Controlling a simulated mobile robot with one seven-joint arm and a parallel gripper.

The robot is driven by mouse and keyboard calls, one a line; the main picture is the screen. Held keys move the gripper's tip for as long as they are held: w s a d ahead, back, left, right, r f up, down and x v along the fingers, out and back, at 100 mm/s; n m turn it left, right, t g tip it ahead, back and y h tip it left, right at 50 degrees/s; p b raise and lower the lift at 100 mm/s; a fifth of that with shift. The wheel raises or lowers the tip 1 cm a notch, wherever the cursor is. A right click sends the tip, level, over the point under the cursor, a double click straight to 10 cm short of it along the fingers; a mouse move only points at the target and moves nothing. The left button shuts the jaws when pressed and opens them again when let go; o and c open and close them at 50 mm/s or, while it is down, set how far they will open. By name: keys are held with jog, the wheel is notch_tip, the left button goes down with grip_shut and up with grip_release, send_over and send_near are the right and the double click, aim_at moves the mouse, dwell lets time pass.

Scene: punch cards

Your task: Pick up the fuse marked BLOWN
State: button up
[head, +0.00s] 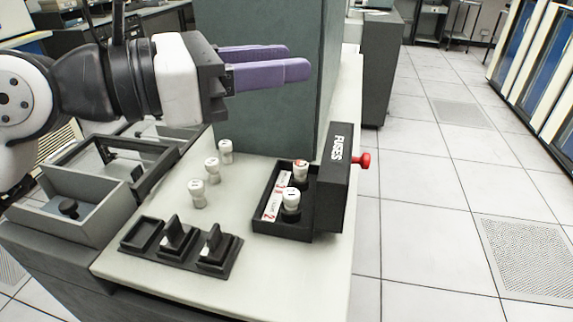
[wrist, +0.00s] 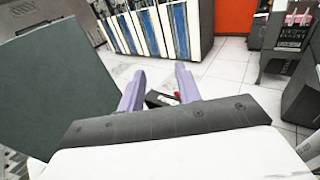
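My gripper (head: 300,62) is open and empty, its two purple fingers apart, high above the counter. It also shows in the wrist view (wrist: 158,80). A black box with an open lid marked FUSES (head: 337,182) stands at the counter's right edge, below and right of the fingers. Inside are two upright white fuses. The rear fuse (head: 300,172) has an orange-red mark on top; the front fuse (head: 291,200) has a pale top. Three more white fuses stand loose on the counter: rear (head: 225,151), middle (head: 212,169) and front (head: 198,192). I cannot read BLOWN on any fuse.
A red knob (head: 363,160) sticks out from the lid's right side. A black switch block (head: 189,262) lies at the counter's front. A tall grey-green cabinet (head: 262,122) stands behind the fuses. Grey trays (head: 75,205) lie left. The counter (head: 300,275) is clear at front right.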

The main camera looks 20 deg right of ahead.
jog(key=w+a+f+n+t+y, duration=0.15)
jog(key=w+f+y, duration=0.35)
jog(key=f, duration=0.5)
send_near(294, 168)
jog(key=d+f, duration=0.1)
jog(key=d+f+p, duration=0.1)
jog(key=shift+w+d+h, duration=0.25)
jog(key=shift+d+h, duration=0.05)
jog(key=shift+h, duration=0.1)
jog(key=p+x, duration=0.1)
jog(key=x, duration=0.5)
jog(key=shift+d+f, duration=0.15)
jog(key=shift+d, duration=0.15)
jog(key=shift+c, duration=0.3)
grip_shut()
